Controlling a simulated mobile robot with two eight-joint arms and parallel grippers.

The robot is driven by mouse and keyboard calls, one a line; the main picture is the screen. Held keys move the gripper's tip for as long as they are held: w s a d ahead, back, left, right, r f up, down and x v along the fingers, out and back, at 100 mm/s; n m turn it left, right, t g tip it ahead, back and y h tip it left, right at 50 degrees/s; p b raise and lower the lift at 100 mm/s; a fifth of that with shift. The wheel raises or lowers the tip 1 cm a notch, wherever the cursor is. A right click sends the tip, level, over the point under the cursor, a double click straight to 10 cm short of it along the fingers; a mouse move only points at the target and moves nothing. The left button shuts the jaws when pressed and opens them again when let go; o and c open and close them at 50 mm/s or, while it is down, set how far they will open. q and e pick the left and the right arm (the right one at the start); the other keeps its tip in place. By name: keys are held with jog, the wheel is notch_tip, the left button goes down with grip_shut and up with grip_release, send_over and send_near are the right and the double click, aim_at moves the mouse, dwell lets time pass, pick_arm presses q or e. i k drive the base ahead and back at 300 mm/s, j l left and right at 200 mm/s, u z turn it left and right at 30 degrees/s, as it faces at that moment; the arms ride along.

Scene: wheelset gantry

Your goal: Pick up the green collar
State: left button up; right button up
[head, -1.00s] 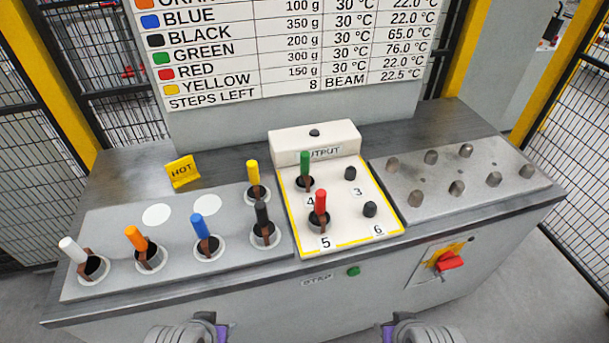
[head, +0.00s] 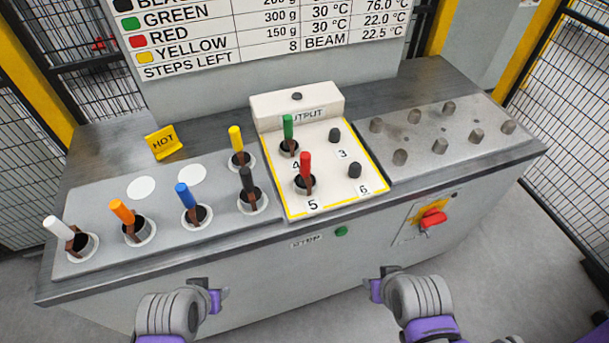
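The green collar (head: 289,147) sits at position 4 of the white output block, its green handle upright above a dark ring. The red collar (head: 305,177) is just in front of it at position 5. My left gripper (head: 219,297) is in front of the console, below its top edge, well short of the green collar. My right gripper (head: 374,290) is also in front of the console, to the right. Both appear empty; the finger gaps are too small to make out.
The output block (head: 325,207) has bare pegs at 3 and 6. The left plate (head: 110,200) holds white, orange, blue, black and yellow handled collars, beside a HOT sign (head: 163,143). The right plate (head: 465,122) carries bare pegs. A red switch (head: 433,218) is on the front.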

aim_at(294, 151)
jog(key=u, duration=1.1)
jog(key=k+l+u, duration=0.15)
jog(key=l+u, duration=0.2)
jog(key=k+l+u, duration=0.2)
jog(key=l+u, duration=0.2)
jog(key=i+l, duration=0.25)
